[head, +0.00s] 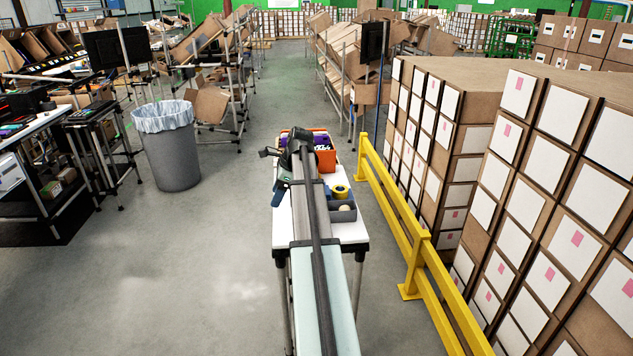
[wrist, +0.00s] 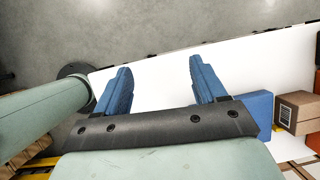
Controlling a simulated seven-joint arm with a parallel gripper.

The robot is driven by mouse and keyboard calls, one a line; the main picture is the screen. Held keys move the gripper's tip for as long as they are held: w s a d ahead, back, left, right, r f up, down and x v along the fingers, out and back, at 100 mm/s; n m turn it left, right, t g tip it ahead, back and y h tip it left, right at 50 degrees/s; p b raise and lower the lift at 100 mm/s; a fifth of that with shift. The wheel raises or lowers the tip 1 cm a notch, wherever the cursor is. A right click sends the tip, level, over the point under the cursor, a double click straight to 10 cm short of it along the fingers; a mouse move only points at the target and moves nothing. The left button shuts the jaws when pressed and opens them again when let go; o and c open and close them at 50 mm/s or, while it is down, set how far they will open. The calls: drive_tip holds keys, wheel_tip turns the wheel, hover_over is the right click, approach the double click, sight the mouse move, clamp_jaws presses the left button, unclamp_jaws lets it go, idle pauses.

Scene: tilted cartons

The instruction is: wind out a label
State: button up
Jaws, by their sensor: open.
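My gripper (wrist: 160,64) shows in the wrist view with its two blue fingers spread wide apart. Nothing is between the fingers; past them is the bare white top of a table (wrist: 165,85). In the head view my arm hides much of this table (head: 350,232) and most of the gripper. I cannot make out a label or a label dispenser in either view. A yellow roll (head: 341,191) and a pale roll below it sit in a grey bin on the table, to the right of my arm.
An orange bin (head: 326,158) stands at the table's far end. A blue object (wrist: 257,108) and a small brown carton (wrist: 298,108) lie right of the fingers. A yellow rail (head: 405,240) and stacked cartons (head: 540,170) close the right side.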

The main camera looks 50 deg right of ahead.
drive_tip(key=s+d+r+m+t+h, duration=0.1)
drive_tip(key=s+d+r+m+h, duration=0.2)
drive_tip(key=s+d+r+m, duration=0.8)
drive_tip(key=w+f+n, duration=0.1)
drive_tip(key=w+f, duration=0.1)
drive_tip(key=f, duration=0.1)
drive_tip(key=w+d+f, duration=0.1)
drive_tip(key=w+f, duration=0.1)
drive_tip(key=f, duration=0.2)
drive_tip(key=w+d+f+n, duration=0.1)
drive_tip(key=w+f, duration=0.1)
drive_tip(key=f, duration=0.1)
drive_tip(key=shift+d+f+n, duration=0.2)
drive_tip(key=shift+f+n, duration=0.1)
drive_tip(key=shift+f, duration=0.05)
drive_tip(key=shift+c, duration=0.5)
drive_tip(key=c, duration=1)
drive_tip(key=shift+o, duration=0.2)
